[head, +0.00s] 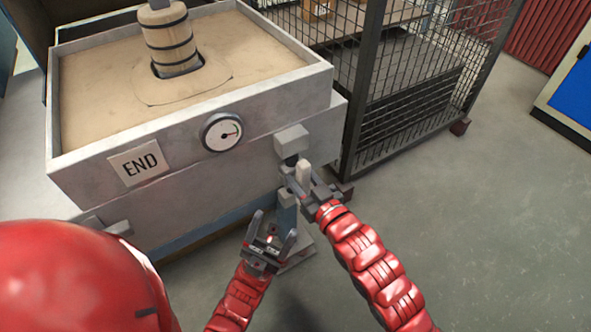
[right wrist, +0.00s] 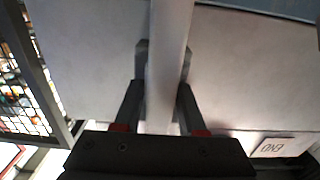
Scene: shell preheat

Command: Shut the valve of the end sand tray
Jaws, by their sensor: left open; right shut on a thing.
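The end sand tray (head: 100,168) is a grey box full of sand with an "END" label (head: 139,162) and a round gauge (head: 222,132) on its front. A grey valve block (head: 291,140) sits at its front right corner, with a pale lever (head: 303,171) below it. My right gripper (head: 301,187) is shut on the lever. In the right wrist view a pale bar (right wrist: 168,70) runs between the fingers. My left gripper (head: 269,232) is open and empty, lower and left of the right one. The fingers partly hide the valve's lower parts.
A banded wooden piece (head: 169,38) stands in the sand. A dark mesh cage (head: 415,85) stands close to the right of the tray. A grey-blue post (head: 287,212) stands under the valve, close to my left gripper. The floor (head: 480,210) at right is clear.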

